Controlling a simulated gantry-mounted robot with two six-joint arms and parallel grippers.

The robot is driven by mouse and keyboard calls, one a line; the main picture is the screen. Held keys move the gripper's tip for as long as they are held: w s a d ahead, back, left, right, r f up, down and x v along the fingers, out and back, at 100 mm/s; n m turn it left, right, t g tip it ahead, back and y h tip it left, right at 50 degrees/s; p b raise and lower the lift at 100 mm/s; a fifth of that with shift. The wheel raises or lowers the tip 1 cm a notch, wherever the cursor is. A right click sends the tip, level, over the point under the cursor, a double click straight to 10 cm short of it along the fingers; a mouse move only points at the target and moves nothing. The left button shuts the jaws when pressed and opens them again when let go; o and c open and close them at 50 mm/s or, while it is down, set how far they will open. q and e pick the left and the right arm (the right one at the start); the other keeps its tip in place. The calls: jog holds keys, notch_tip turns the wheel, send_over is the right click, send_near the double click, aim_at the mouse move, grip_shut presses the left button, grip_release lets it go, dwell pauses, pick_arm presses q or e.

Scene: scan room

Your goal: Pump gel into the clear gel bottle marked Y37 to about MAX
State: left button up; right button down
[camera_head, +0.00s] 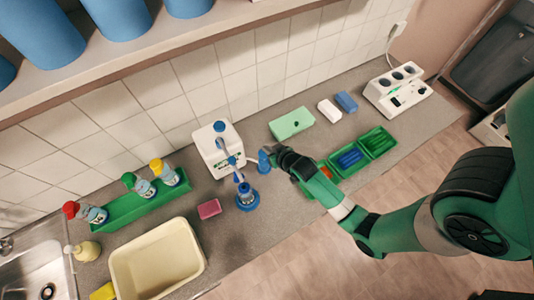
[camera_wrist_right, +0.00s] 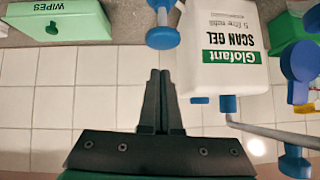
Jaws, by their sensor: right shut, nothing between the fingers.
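The white scan gel jug (camera_head: 210,158) stands against the tiled wall with a blue cap; its label reads SCAN GEL in the right wrist view (camera_wrist_right: 228,22). A pump spout reaches forward from it above a blue round-based piece (camera_head: 247,200). I cannot make out a Y37 mark or a gel level. A blue knobbed piece (camera_head: 264,163) is right of the jug and also shows in the wrist view (camera_wrist_right: 162,38). My right gripper (camera_head: 276,155) is shut and empty, close beside that knobbed piece; its fingertips (camera_wrist_right: 160,75) look apart from it. My left gripper is out of view.
A green rack (camera_head: 125,210) holds bottles with red, green and yellow caps. A cream basin (camera_head: 185,238) and pink block (camera_head: 209,208) are at left. A green wipes box (camera_head: 291,123), green trays (camera_head: 377,142) and a white device (camera_head: 398,92) are at right.

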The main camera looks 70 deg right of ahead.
jog(key=shift+a+f, duration=0.15)
jog(key=shift+f, duration=1.35)
notch_tip(320, 180, down, 4)
jog(key=b, duration=0.3)
jog(key=shift+r, duration=0.25)
jog(key=w+d+r+p+v, duration=0.1)
jog(key=p+v, duration=0.4)
jog(key=v, duration=0.8)
jog(key=shift+w+d+r, duration=0.2)
jog(key=shift+w+r, duration=0.05)
jog(key=shift+r, duration=0.5)
